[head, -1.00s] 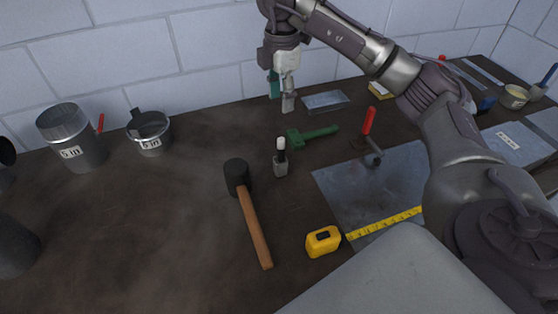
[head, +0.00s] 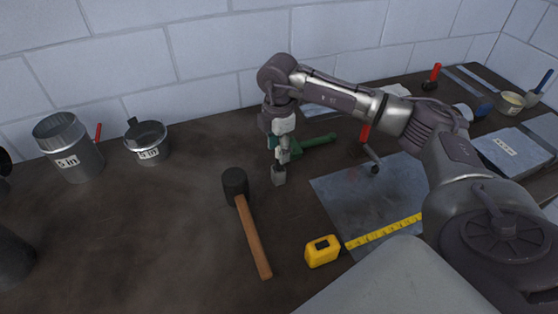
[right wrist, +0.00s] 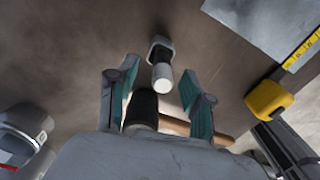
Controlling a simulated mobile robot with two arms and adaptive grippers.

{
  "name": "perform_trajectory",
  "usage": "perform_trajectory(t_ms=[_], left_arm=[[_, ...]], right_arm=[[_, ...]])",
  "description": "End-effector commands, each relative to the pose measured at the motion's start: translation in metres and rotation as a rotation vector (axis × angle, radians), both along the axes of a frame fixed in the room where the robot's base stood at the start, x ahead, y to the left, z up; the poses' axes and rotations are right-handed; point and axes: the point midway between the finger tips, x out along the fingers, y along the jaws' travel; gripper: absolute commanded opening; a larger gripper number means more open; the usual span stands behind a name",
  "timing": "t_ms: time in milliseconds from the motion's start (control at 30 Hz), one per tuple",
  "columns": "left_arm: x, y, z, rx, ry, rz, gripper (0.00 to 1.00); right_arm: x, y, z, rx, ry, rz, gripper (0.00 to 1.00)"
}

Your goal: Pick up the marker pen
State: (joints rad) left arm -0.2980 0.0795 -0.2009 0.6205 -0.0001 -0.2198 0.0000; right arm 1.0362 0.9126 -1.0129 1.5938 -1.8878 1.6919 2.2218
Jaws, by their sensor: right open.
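The marker pen (right wrist: 161,77) has a white cap and stands upright in a small grey block (head: 279,176), which also shows in the right wrist view (right wrist: 158,47). In the head view my right gripper hides most of the pen. My right gripper (head: 279,156) points down just above the block. In the right wrist view the right gripper (right wrist: 158,88) is open, with its teal-padded fingers apart on either side of the pen's line. The pen's white end shows a little beyond the fingertips, with no clear contact. My left gripper is not in view.
A mallet (head: 253,235) lies just left of the block. A yellow tape measure (head: 322,251) and a metal sheet (head: 335,200) lie to the right. A green tool (head: 318,141) lies behind. Two metal duct pieces (head: 75,150) (head: 147,142) stand at left.

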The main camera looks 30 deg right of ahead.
Motion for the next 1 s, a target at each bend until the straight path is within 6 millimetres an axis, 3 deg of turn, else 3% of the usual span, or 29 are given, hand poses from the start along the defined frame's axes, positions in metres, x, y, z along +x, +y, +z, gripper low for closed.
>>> perform_trajectory(t_ms=[33,200,467,800,1000], left_arm=[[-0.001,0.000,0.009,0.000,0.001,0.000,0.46],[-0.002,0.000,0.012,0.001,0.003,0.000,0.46],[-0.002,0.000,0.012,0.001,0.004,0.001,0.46],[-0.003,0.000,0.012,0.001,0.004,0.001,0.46],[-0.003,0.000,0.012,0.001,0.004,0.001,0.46]], right_arm=[[-0.004,0.001,-0.005,-0.001,0.006,0.000,0.51],[-0.003,0.001,-0.027,0.000,0.002,-0.001,0.51],[-0.002,0.001,-0.032,0.001,0.000,0.000,0.51],[-0.002,0.001,-0.032,0.001,0.000,0.000,0.00],[-0.002,0.001,-0.031,0.001,0.000,0.000,0.00]])
